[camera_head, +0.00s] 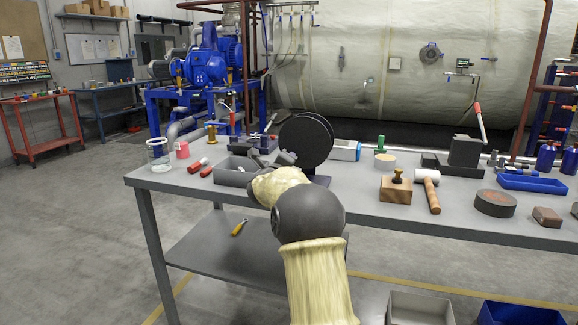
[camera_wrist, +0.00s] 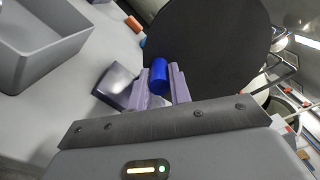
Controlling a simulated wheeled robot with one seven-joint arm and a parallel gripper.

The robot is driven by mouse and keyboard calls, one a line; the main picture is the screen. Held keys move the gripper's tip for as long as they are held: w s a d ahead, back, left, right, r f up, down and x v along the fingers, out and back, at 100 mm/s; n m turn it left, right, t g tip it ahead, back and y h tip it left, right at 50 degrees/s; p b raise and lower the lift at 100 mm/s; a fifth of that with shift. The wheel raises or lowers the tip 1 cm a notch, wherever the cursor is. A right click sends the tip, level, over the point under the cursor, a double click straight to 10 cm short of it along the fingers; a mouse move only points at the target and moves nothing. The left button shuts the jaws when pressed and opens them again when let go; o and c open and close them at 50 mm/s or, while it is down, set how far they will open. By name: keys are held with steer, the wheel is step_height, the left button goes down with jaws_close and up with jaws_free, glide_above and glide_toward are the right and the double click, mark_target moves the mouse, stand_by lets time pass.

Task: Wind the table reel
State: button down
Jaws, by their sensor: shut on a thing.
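The table reel (camera_head: 305,141) is a large black disc standing upright on the grey workbench (camera_head: 365,200). In the wrist view the dark disc (camera_wrist: 205,45) fills the upper middle. Its blue crank handle (camera_wrist: 159,70) stands out from the disc face. My gripper (camera_wrist: 160,80) is shut on the blue handle, with a finger on each side of it. In the head view my gripper (camera_head: 286,158) is at the lower left of the disc, and the handle is hidden there.
A grey open bin (camera_head: 233,173) stands just left of my gripper, with red-handled tools and a glass beaker (camera_head: 158,155) farther left. Right of the reel are a stamp on a wooden block (camera_head: 396,190), a mallet (camera_head: 428,190) and a blue tray (camera_head: 532,184).

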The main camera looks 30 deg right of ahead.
steer(key=shift+f, duration=0.1)
steer(key=c, duration=1.3)
jaws_free()
steer(key=shift+a, duration=0.1)
steer(key=v, duration=1.7)
steer(key=shift+s, duration=0.2)
